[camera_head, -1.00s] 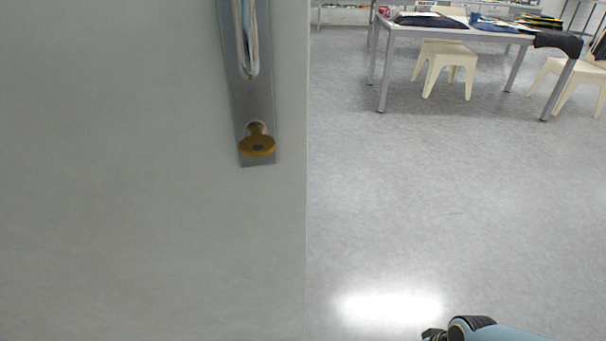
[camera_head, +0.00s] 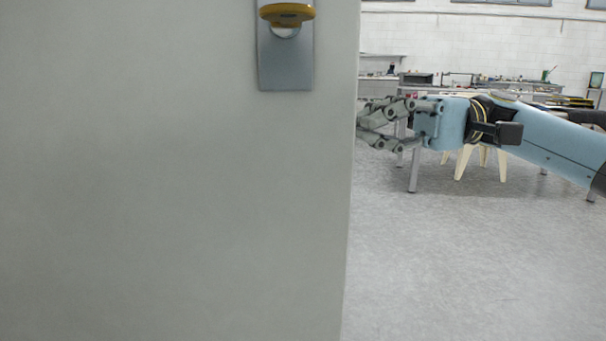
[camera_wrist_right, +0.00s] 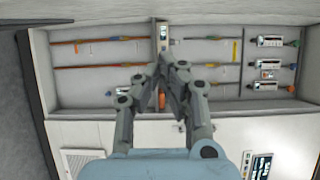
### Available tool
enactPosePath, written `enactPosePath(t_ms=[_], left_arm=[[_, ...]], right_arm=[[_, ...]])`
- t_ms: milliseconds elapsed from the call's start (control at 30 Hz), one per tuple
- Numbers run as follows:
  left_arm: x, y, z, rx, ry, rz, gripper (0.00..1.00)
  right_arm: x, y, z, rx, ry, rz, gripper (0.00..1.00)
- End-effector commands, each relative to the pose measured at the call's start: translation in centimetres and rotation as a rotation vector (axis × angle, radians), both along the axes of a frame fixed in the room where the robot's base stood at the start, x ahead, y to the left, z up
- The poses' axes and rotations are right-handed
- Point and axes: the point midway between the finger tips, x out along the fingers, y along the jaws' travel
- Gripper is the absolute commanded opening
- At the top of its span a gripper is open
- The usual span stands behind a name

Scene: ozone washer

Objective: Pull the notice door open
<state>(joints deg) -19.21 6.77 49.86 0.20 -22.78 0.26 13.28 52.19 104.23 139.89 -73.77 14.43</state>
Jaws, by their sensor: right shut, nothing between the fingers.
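A large pale grey panel (camera_head: 180,200), which looks like the door, fills the left of the head view. A metal plate (camera_head: 286,66) with a yellow knob (camera_head: 287,14) sits on it near its right edge, cut off by the top of the picture. My right gripper (camera_head: 366,125) is shut and empty, its fingers pointing left beside the panel's right edge; I cannot tell whether they touch it. In the right wrist view its fingers (camera_wrist_right: 172,66) come together in front of a pale recessed unit (camera_wrist_right: 90,100). My left gripper is not in view.
Behind my right arm stand a cream stool (camera_head: 463,163) and a table with grey legs (camera_head: 414,172). Benches with small items line the far white brick wall (camera_head: 480,45). The grey floor (camera_head: 450,270) at the lower right is clear.

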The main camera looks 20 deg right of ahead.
Motion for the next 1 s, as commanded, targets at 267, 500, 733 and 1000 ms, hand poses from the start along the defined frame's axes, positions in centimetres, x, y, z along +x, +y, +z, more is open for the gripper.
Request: enactPosePath(t_ms=[267,500,733,1000], left_arm=[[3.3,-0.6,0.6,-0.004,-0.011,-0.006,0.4],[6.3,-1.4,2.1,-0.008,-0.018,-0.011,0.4],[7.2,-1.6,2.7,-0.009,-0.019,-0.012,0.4],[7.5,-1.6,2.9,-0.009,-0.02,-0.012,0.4]], right_arm=[[0.5,4.7,0.0,0.009,-0.005,0.0,0.0],[1.0,9.7,0.0,0.009,-0.004,-0.003,0.0],[-2.0,10.6,-0.1,-0.002,0.001,-0.005,0.0],[-2.8,10.9,0.1,0.002,0.0,-0.005,0.0]])
